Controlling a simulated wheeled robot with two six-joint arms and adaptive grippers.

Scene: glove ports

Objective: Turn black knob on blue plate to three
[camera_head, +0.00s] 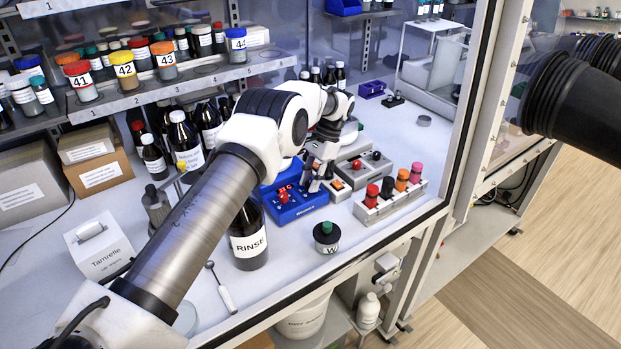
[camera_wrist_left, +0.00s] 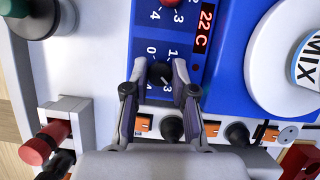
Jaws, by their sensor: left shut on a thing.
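The blue plate (camera_head: 300,211) belongs to a low blue device on the bench. In the left wrist view the plate (camera_wrist_left: 228,95) has a red "22 C" display and printed numbers. The black knob (camera_wrist_left: 160,72) sits between my left fingertips, with 0, 1, 3 and 4 readable around it. My left gripper (camera_wrist_left: 158,80) is shut on this knob; it also shows in the head view (camera_head: 316,184), reaching down over the device. The knob's pointer is too dark to read. A red knob (camera_wrist_left: 170,3) sits on the same plate. My right gripper is not in view.
A MIX-labelled white disc (camera_wrist_left: 290,55) is beside the plate. A grey rack (camera_head: 372,212) with coloured knobs stands to the right. A RINSE bottle (camera_head: 248,240) and a green-topped jar (camera_head: 327,238) stand in front. A black ribbed sleeve (camera_head: 575,95) hangs at far right.

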